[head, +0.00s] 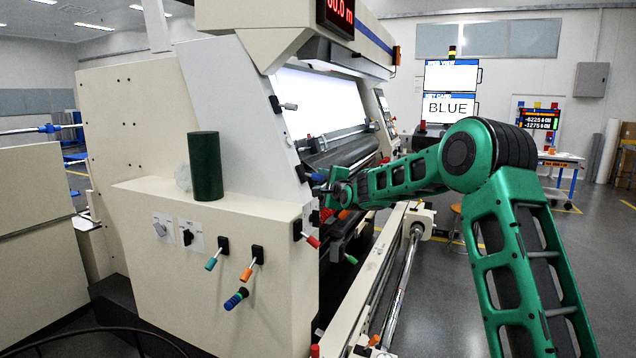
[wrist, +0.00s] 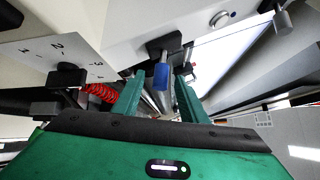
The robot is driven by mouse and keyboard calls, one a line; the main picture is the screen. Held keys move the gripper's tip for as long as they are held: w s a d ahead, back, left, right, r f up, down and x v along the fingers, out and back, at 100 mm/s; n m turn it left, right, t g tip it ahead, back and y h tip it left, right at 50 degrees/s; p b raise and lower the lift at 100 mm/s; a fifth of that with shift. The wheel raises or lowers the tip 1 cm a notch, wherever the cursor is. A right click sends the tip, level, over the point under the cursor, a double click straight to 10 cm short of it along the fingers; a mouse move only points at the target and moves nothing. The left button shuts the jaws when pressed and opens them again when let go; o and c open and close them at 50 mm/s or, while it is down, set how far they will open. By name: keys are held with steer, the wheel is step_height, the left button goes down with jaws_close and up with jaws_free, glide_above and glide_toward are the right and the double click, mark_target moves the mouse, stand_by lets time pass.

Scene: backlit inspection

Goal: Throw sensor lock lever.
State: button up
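A lever with a blue handle (wrist: 161,76) on a dark mount projects from the white machine panel in the wrist view. It also shows in the head view, beside the rollers (head: 317,177). No readable label tells me whether it is the sensor lock lever. My gripper (wrist: 160,88) is open, its two green fingers apart with the blue handle in line with the gap between them. I cannot tell whether the fingertips reach around the handle, and no contact shows. In the head view, my gripper (head: 330,190) is at the machine's right side, partly hidden by its own wrist.
Other levers are near: grey-handled (head: 288,106), red (head: 312,241), teal (head: 211,264) and orange (head: 247,273). A black selector knob (wrist: 68,76) and a red coiled cable (wrist: 100,92) are left of the fingers. A screen (head: 450,106) reads BLUE. Open floor lies right.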

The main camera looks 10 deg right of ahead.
mark_target(321, 179)
steer(key=shift+w+a+f, duration=0.1)
steer(key=shift+w+a, duration=0.1)
steer(key=shift+w, duration=0.9)
steer(key=shift+w+a, duration=0.15)
steer(key=shift+w, duration=0.9)
jaws_close()
steer(key=shift+d, duration=0.3)
